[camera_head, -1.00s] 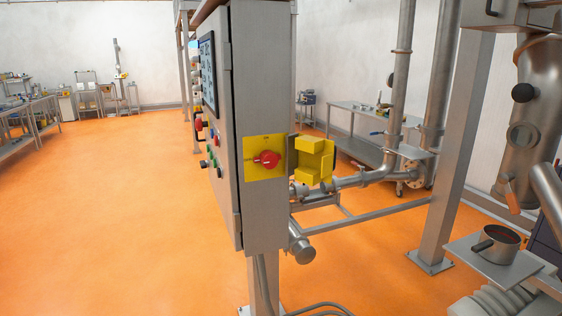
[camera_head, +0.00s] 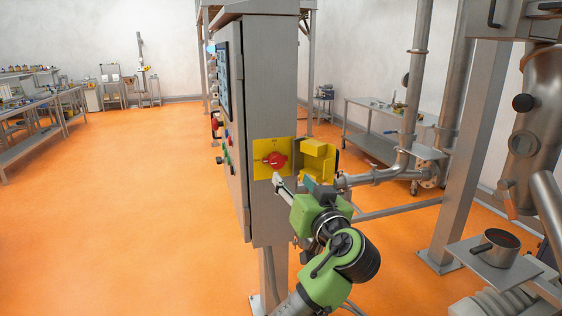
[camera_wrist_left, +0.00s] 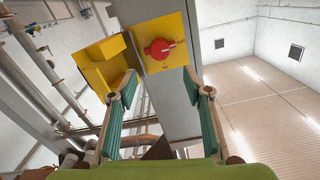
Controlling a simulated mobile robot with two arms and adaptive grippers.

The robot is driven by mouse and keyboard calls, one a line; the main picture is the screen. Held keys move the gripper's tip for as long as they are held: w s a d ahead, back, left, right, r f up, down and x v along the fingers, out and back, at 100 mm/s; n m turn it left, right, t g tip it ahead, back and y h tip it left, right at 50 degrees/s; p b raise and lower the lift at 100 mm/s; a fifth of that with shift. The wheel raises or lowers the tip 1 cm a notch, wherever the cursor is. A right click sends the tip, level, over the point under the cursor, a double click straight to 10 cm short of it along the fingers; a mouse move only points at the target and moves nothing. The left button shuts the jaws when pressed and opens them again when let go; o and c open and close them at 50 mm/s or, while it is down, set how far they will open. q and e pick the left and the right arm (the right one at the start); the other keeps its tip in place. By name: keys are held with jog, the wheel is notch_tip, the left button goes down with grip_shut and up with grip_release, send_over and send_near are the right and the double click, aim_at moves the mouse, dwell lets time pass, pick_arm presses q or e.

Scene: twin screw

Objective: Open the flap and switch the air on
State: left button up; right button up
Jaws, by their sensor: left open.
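The yellow switch plate (camera_head: 261,147) is on the side of the grey control cabinet, with a red rotary switch (camera_head: 274,160) in its middle. The yellow flap (camera_head: 318,158) stands swung open to the right of the plate, leaving the switch uncovered. My left gripper (camera_head: 284,184) is just below the switch. In the left wrist view its two fingers are apart and empty, and the red switch (camera_wrist_left: 159,48) shows beyond and between the fingertips. The flap (camera_wrist_left: 104,64) is beyond the left finger there. Contact with the flap cannot be told. My right gripper is not in view.
The cabinet (camera_head: 271,90) has a screen and several buttons on its left face. Steel pipes (camera_head: 414,80) and a frame post (camera_head: 464,150) stand to the right. A wheeled steel table (camera_head: 372,125) is behind. The orange floor at left is clear.

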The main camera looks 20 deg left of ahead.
aim_at(278, 162)
pick_arm(q)
jog(key=p+x, duration=0.4)
jog(key=x, duration=0.5)
jog(key=shift+w+a+r, duration=0.2)
jog(key=shift+w+a, duration=0.05)
jog(key=shift+w, duration=0.05)
jog(key=shift+w+a+f+p, duration=0.2)
jog(key=shift+w+a+p, duration=0.15)
jog(key=shift+w, duration=0.15)
jog(key=shift+d, duration=0.1)
jog(key=c, duration=1.1)
